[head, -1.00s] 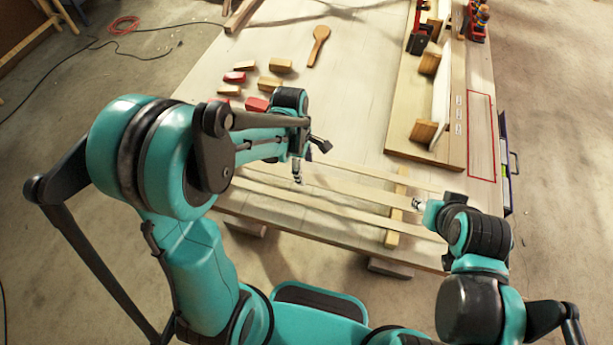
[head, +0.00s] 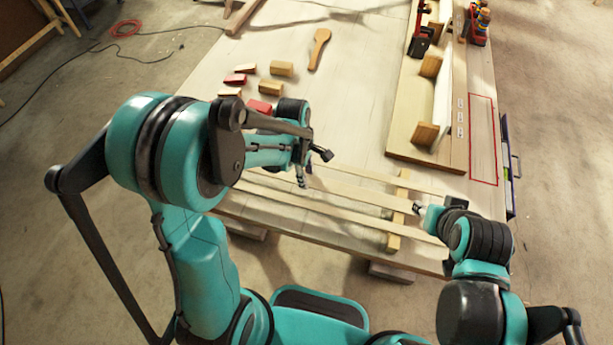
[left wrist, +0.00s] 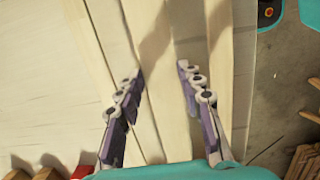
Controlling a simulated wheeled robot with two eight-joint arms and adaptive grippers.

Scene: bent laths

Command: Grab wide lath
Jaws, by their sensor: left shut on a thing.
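Several pale laths lie side by side across the front of the workbench, their right parts over a light wooden crossbar (head: 398,212). The wide lath (head: 362,194) is the middle one in the head view. My left gripper (head: 304,177) is down at its left part. In the left wrist view, the fingers of my left gripper (left wrist: 160,80) stand on either side of the wide lath (left wrist: 155,50) and are shut on it; contact at the tips is hard to see. My right gripper (head: 418,208) is at the lath's right end; its fingers are too small to read.
Red and wooden blocks (head: 282,69) and a wooden spoon-shaped piece (head: 319,48) lie behind my left arm. A long board (head: 403,130) with a bent white strip and clamps fills the right side. The bench middle is clear.

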